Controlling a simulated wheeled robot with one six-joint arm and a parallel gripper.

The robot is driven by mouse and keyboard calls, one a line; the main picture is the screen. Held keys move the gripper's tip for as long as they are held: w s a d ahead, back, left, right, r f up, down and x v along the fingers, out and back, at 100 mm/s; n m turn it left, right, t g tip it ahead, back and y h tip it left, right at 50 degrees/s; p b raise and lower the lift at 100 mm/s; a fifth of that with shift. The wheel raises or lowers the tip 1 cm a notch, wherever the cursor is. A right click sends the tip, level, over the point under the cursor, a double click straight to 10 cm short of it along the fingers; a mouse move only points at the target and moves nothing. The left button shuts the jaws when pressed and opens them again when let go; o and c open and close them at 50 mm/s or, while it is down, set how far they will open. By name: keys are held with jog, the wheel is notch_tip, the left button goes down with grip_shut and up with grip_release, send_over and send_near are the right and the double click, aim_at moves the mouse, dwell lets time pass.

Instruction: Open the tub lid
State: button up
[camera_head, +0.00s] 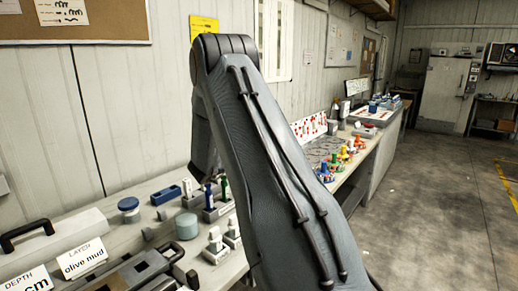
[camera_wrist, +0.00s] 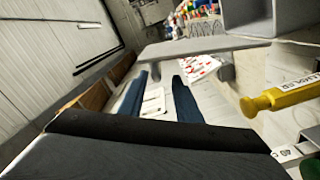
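In the wrist view, the two dark blue fingers of my gripper (camera_wrist: 160,80) stand apart with a gap between them and nothing held. A pale grey bar-shaped handle (camera_wrist: 205,47) crosses the picture just beyond the fingertips; I cannot tell whether they touch it, or whether it belongs to the tub lid. In the head view, my arm hides my gripper. A small round tub with a blue lid (camera_head: 129,204) stands upright on the bench at left. A round grey-teal container (camera_head: 187,226) stands to its right. I cannot tell which one is the task's tub.
A yellow-handled tool (camera_wrist: 282,96) and a grey bin (camera_wrist: 247,16) are at the right in the wrist view. In the head view, the bench holds an "olive mud" card (camera_head: 83,258), a black-handled case (camera_head: 72,229) and coloured pegs (camera_head: 345,155). The floor (camera_head: 445,215) at right is clear.

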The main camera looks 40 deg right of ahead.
jog(key=shift+v, duration=1.3)
